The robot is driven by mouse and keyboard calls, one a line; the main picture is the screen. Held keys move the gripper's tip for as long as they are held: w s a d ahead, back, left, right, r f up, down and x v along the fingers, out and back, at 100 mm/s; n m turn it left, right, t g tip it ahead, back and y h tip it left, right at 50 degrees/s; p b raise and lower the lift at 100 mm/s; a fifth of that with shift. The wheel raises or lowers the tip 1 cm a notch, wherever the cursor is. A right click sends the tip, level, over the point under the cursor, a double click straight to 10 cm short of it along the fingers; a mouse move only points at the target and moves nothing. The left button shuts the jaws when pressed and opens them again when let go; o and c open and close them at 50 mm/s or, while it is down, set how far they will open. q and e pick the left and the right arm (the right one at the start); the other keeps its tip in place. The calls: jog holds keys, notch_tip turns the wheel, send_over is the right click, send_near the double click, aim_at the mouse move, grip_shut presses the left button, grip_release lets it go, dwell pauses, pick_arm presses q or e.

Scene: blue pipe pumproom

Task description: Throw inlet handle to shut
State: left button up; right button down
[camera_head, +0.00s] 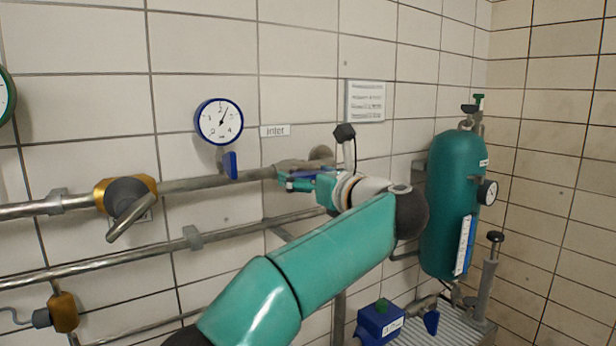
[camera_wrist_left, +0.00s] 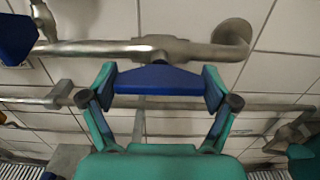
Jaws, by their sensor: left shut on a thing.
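The inlet handle (camera_wrist_left: 160,78) is a flat blue lever on the valve body (camera_wrist_left: 165,46) of the upper pipe. In the left wrist view it lies between my two fingers, roughly parallel to the pipe. My left gripper (camera_wrist_left: 158,88) is shut on it, a finger at each end. In the head view my left gripper (camera_head: 300,182) is at the pipe just below the "inlet" label (camera_head: 275,130). The handle is mostly hidden there, with a thin blue strip showing. My right gripper is not in view.
A blue-rimmed gauge (camera_head: 219,121) with a small blue handle (camera_head: 230,165) is left of the label. A grey-levered brass valve (camera_head: 126,195) is farther left. A lower pipe (camera_head: 150,257) runs beneath. A green tank (camera_head: 452,205) stands right, with a blue box (camera_head: 380,321) below.

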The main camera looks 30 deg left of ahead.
pick_arm(q)
jog(key=shift+m, duration=0.5)
jog(key=m+p, duration=0.1)
jog(key=m, duration=0.2)
jog(key=shift+r+m, duration=0.1)
jog(key=shift+m, duration=0.3)
jog(key=m+p, duration=0.1)
jog(key=m, duration=0.3)
jog(key=shift+w+m+p, duration=0.1)
jog(key=shift+m+p, duration=0.2)
jog(key=shift+p, duration=0.05)
jog(key=m+p, duration=0.3)
jog(key=m, duration=0.3)
jog(key=shift+f+m+p, duration=0.2)
jog(key=shift+m+p, duration=0.55)
jog(key=shift+m, duration=0.65)
jog(key=shift+f, duration=0.1)
jog(key=o, duration=0.9)
jog(key=shift+w, duration=0.1)
